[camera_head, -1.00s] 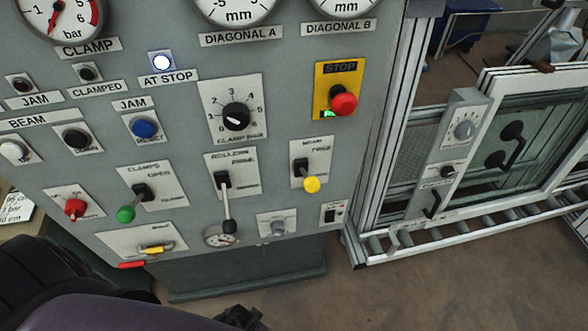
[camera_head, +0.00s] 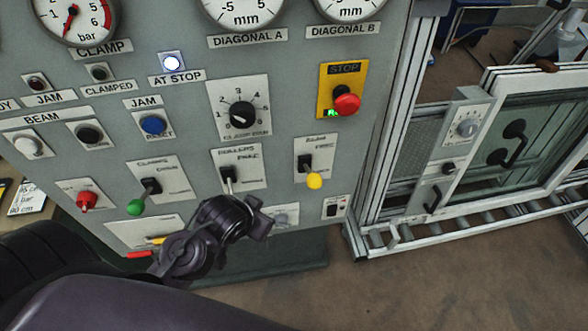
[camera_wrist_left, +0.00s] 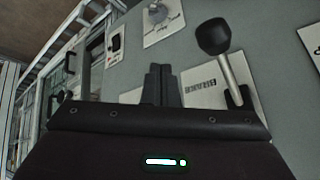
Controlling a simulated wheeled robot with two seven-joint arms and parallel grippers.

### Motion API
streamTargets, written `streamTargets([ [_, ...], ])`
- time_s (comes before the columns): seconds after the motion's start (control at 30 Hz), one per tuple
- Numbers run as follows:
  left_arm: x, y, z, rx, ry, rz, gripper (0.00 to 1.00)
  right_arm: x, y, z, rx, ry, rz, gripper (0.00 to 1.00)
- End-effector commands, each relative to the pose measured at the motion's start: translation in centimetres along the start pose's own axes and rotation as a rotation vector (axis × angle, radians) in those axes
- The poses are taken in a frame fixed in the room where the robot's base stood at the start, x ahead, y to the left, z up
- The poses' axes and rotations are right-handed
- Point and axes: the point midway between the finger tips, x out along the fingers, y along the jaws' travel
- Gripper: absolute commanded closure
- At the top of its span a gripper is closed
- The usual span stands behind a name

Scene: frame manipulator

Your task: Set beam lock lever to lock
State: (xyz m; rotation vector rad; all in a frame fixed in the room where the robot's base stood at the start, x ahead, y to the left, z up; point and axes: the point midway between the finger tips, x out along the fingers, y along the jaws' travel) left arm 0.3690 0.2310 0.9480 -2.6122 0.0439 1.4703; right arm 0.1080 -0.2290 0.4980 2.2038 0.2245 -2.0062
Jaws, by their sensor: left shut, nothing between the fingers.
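The beam lever has a yellow knob (camera_head: 313,180) and a black pivot on a white plate (camera_head: 318,150), right of centre on the grey panel. It points downward, slightly right; the small label is blurred. My left gripper (camera_head: 262,216) is in front of the panel, below and left of the yellow knob and apart from it. Its fingers (camera_wrist_left: 160,84) are together and empty in the left wrist view. It hides the lower part of the rollers lever (camera_head: 229,180), whose black knob (camera_wrist_left: 213,37) shows in the left wrist view. My right gripper is not in view.
The green-knobbed clamp lever (camera_head: 137,206) and a red knob (camera_head: 86,200) are to the left. The yellow stop box (camera_head: 341,88) with its red button is above the beam lever. A white switch plate (camera_head: 335,207) is below right.

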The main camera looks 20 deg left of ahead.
Motion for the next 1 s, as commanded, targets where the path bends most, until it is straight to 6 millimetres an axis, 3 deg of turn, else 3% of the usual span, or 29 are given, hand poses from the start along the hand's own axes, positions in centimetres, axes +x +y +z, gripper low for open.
streamTargets([
  [0.27,0.7,-3.3,-3.7,0.008,0.301,0.022,1.00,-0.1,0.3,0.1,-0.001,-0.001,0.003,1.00],
  [0.53,0.4,-4.6,-6.6,0.033,0.568,0.254,1.00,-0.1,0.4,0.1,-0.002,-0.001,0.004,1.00],
  [0.77,-2.1,-4.5,-7.7,0.051,0.676,0.581,1.00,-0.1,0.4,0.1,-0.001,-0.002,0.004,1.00],
  [1.0,-5.5,-4.3,-7.8,0.051,0.663,0.898,1.00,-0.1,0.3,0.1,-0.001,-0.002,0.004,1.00],
])
